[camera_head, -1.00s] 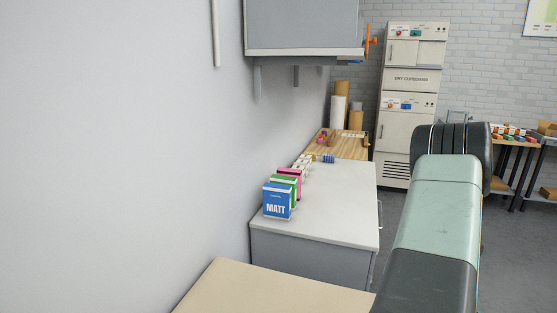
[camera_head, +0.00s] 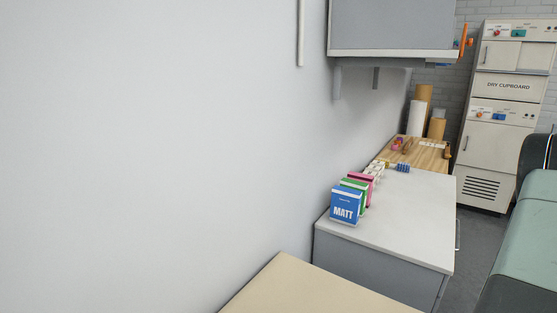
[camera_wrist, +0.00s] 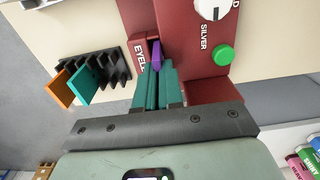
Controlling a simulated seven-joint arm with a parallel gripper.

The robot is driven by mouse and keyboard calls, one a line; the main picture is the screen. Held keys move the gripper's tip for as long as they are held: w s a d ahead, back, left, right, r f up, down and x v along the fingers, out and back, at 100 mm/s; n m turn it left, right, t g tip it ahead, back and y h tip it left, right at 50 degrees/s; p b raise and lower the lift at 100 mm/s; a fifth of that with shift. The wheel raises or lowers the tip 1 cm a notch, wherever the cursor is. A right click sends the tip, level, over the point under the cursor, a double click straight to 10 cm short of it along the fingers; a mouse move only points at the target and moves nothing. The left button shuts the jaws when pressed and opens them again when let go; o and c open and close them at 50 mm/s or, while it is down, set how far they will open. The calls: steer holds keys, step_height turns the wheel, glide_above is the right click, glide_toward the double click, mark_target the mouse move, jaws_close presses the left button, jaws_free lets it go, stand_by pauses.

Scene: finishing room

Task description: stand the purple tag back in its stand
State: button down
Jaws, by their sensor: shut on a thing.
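In the wrist view, the purple tag (camera_wrist: 157,52) shows as a small piece between the teal fingertips of my gripper (camera_wrist: 156,68). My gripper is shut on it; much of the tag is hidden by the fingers. The tag is close beside a dark red block with white lettering that begins "EYEL" (camera_wrist: 138,52); I cannot tell whether they touch. A black slotted stand (camera_wrist: 112,68) lies to the left in the picture, apart from the gripper. It holds an orange tag (camera_wrist: 58,92) and a teal tag (camera_wrist: 88,84), and has several empty slots.
A dark red machine (camera_wrist: 165,15) with a white knob (camera_wrist: 211,8), the word "SILVER" and a green button (camera_wrist: 222,55) is right of the fingertips. In the head view, a grey cabinet (camera_head: 420,225) carries small coloured boxes (camera_head: 345,207). A beige surface (camera_head: 310,290) is in front.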

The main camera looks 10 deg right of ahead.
steer(key=shift+r, duration=2.95)
steer(key=s+d, duration=0.4)
steer(key=d, duration=0.3)
steer(key=shift+s+f, duration=0.2)
steer(key=shift+f, duration=3.1)
steer(key=shift+f, duration=0.65)
steer(key=c, duration=1.5)
jaws_free()
steer(key=shift+c, duration=0.2)
steer(key=shift+r, duration=0.15)
